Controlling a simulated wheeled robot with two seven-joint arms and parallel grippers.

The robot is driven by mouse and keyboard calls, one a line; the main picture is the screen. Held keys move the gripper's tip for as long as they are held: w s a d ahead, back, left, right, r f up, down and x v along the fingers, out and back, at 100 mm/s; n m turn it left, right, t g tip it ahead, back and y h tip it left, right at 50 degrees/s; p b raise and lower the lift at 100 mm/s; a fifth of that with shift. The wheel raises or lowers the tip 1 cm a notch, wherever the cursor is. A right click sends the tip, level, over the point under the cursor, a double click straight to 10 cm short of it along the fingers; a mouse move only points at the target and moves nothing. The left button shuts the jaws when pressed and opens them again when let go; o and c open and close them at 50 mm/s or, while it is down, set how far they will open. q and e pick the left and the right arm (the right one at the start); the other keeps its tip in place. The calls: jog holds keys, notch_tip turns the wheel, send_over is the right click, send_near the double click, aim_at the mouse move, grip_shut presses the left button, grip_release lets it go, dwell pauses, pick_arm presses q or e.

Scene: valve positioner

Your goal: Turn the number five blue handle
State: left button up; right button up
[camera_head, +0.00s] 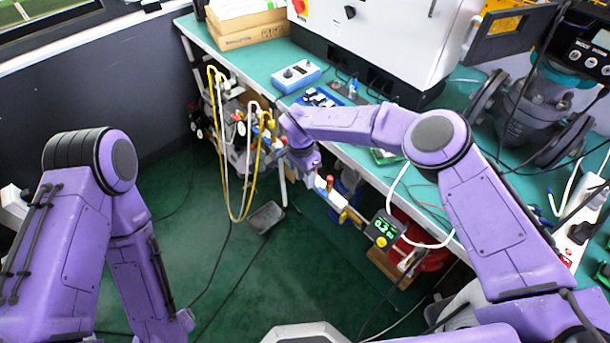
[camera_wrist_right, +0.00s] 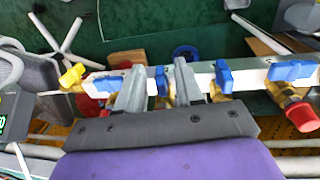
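A white manifold bar (camera_wrist_right: 200,82) runs across the right wrist view with several blue valve handles on it. One blue handle (camera_wrist_right: 160,80) stands edge-on between the two grey fingers of my right gripper (camera_wrist_right: 159,72). The fingers are apart, with a gap visible on each side of that handle. Other blue handles are to the left (camera_wrist_right: 106,83) and right (camera_wrist_right: 223,75), and another at the far right (camera_wrist_right: 290,70). No numbers are readable, so I cannot tell which is five. In the head view my right wrist hides much of the manifold. My left gripper is out of frame.
A yellow handle (camera_wrist_right: 72,76) is at the bar's left end and a red cap (camera_wrist_right: 302,117) at the right. In the head view, yellow and white hoses (camera_head: 232,150) hang left of my right wrist. The green workbench (camera_head: 345,150) lies behind; floor is open on the left.

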notch_tip(320, 180, up, 10)
jog(key=w+b, duration=0.1)
jog(key=shift+a+r, duration=0.15)
jog(key=shift+a, duration=0.2)
